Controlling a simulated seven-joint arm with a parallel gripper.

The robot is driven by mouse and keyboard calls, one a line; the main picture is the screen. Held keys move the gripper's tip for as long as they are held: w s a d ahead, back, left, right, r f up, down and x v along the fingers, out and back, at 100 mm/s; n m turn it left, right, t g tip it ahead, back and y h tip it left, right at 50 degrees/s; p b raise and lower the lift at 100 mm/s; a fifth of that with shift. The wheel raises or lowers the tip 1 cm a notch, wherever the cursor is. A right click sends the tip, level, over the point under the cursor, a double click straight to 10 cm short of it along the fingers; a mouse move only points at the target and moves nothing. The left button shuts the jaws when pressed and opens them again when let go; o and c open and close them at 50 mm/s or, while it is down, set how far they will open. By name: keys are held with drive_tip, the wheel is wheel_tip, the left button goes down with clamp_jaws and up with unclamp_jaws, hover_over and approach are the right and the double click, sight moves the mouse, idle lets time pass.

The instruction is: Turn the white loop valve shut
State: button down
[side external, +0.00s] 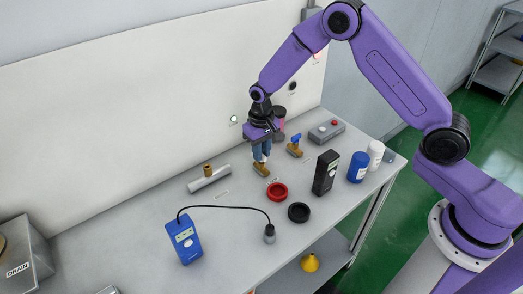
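My gripper (261,158) points straight down over the bench, its fingertips at or just above a small brass valve body (261,169). The fingers hide the top of that valve, so I cannot see its handle or tell whether they touch it. The gap between the fingers is too small to judge. A second brass valve (295,151) with a blue handle (296,138) stands to the right, apart from my gripper. Small pale labels lie on the bench, too small to read. No valve shows a clearly white handle.
A grey pipe with a brass stub (208,178) lies left. A red ring (277,191), black ring (299,212), black meter (325,172), blue bottle (358,167), white bottle (375,154) and grey switch box (326,131) surround the valves. A blue meter (183,238) trails a cable in front.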

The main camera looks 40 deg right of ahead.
drive_tip(key=shift+n, duration=0.4)
drive_tip(key=n, duration=0.3)
drive_tip(key=shift+n, duration=0.4)
drive_tip(key=n, duration=0.4)
drive_tip(key=shift+n, duration=0.3)
drive_tip(key=n, duration=0.4)
drive_tip(key=shift+n, duration=2.2)
drive_tip(key=c, duration=1.2)
unclamp_jaws()
drive_tip(key=shift+r, duration=0.15)
